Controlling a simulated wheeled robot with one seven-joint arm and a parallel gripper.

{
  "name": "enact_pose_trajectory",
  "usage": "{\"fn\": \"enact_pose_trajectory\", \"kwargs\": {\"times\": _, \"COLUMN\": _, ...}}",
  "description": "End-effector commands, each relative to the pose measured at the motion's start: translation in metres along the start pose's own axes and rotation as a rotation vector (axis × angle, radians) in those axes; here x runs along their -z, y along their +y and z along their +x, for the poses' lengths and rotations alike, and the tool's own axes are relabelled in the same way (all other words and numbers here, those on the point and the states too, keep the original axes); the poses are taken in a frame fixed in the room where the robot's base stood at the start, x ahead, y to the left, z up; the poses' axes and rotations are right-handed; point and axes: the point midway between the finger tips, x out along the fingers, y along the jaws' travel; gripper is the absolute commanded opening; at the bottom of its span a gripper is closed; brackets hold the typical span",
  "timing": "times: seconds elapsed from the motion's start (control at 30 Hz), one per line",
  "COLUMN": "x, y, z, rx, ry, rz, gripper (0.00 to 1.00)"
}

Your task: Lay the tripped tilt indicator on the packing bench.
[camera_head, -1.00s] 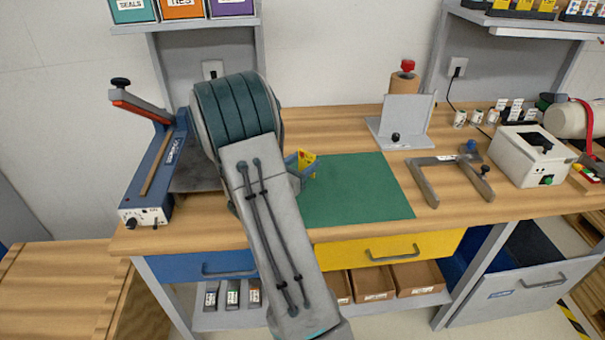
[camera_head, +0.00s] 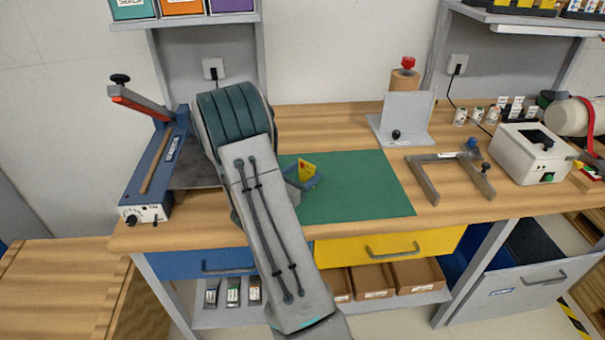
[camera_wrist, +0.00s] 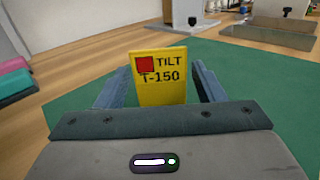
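The tilt indicator is a yellow card (camera_wrist: 160,88) with a red square and the words "TILT T-150". It stands upright between the two blue-grey fingers of my gripper (camera_wrist: 161,72) and faces the wrist camera. In the head view the card (camera_head: 306,171) shows small at my gripper (camera_head: 303,173), over the left part of the green mat. The packing bench (camera_head: 345,126) has a wooden top. Whether the card's lower edge touches the mat cannot be told.
The green mat (camera_head: 365,185) is otherwise bare. A blue sealer (camera_head: 155,170) stands at left, partly behind my arm. A grey bookend-like stand (camera_head: 405,120), a grey frame (camera_head: 425,180) and a white box (camera_head: 520,160) stand to the right.

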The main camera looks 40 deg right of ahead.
Motion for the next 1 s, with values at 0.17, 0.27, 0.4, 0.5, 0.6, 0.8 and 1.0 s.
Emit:
{"fn": "enact_pose_trajectory", "kwargs": {"times": 0.17, "x": -0.001, "y": 0.0, "z": 0.0, "rx": 0.0, "ry": 0.0, "rz": 0.0, "gripper": 0.71}}
{"fn": "enact_pose_trajectory", "kwargs": {"times": 0.27, "x": -0.001, "y": 0.0, "z": 0.0, "rx": 0.0, "ry": 0.0, "rz": 0.0, "gripper": 0.71}}
{"fn": "enact_pose_trajectory", "kwargs": {"times": 0.4, "x": -0.006, "y": 0.0, "z": 0.0, "rx": 0.0, "ry": 0.0, "rz": 0.0, "gripper": 0.71}}
{"fn": "enact_pose_trajectory", "kwargs": {"times": 0.5, "x": -0.008, "y": 0.001, "z": -0.006, "rx": -0.003, "ry": 0.002, "rz": 0.0, "gripper": 0.71}}
{"fn": "enact_pose_trajectory", "kwargs": {"times": 0.6, "x": -0.006, "y": 0.002, "z": -0.028, "rx": -0.005, "ry": 0.001, "rz": 0.001, "gripper": 0.71}}
{"fn": "enact_pose_trajectory", "kwargs": {"times": 0.8, "x": -0.006, "y": 0.002, "z": -0.075, "rx": -0.006, "ry": 0.001, "rz": 0.001, "gripper": 0.71}}
{"fn": "enact_pose_trajectory", "kwargs": {"times": 1.0, "x": -0.007, "y": 0.001, "z": -0.107, "rx": -0.002, "ry": 0.001, "rz": 0.001, "gripper": 0.71}}
